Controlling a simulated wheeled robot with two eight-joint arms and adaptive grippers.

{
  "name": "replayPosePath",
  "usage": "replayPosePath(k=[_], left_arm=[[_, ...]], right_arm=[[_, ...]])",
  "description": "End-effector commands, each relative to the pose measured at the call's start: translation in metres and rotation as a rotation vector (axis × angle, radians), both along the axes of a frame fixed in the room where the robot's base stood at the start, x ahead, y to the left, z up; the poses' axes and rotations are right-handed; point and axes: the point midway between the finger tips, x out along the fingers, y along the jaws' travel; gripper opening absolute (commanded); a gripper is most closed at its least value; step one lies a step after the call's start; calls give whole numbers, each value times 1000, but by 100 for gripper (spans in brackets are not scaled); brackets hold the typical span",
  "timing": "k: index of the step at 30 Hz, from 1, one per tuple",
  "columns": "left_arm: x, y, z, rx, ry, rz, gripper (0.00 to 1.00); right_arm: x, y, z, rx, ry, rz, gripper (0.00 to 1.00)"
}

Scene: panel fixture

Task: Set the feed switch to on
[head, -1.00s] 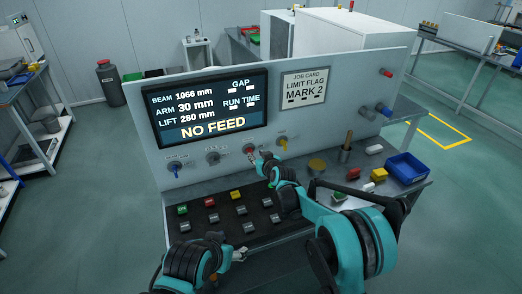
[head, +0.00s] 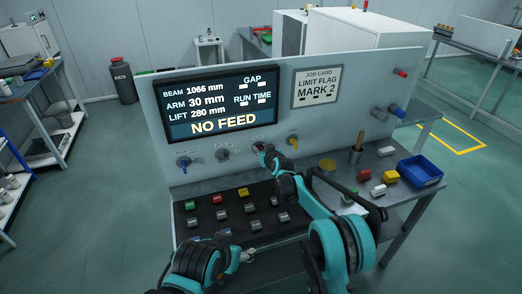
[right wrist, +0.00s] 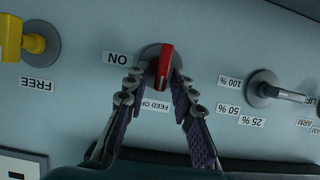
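The feed switch is a red lever (right wrist: 164,66) on a round grey base on the upright panel. In the right wrist view, which sees the labels upside down, its lower end points toward the "FEED OFF" label (right wrist: 155,104). The "ON" label (right wrist: 118,58) is to its left. My right gripper (right wrist: 161,75) has its fingertips on either side of the lever, with a gap visible on the left side. In the head view my right gripper (head: 261,149) covers the switch. My left gripper (head: 249,255) is low in front of the console; its fingers are too small to read.
The screen (head: 218,106) reads "NO FEED". A yellow lever (right wrist: 33,43) marked "FREE" and a grey percent knob (right wrist: 265,88) flank the switch. The console (head: 205,207) has several coloured buttons. A blue bin (head: 420,170) and loose blocks lie right.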

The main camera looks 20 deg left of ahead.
Motion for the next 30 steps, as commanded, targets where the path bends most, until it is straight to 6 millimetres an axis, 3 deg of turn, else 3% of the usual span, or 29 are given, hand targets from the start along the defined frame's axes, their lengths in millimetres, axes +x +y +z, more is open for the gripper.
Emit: replayPosePath(k=[2,16,30], left_arm=[[0,0,0,0,0,0,62],[0,0,0,0,0,0,62],[0,0,-2,0,0,0,62]], right_arm=[[0,0,0,0,0,0,0],[1,-2,0,45,31,-1,0],[5,-8,-2,351,237,-1,0]])
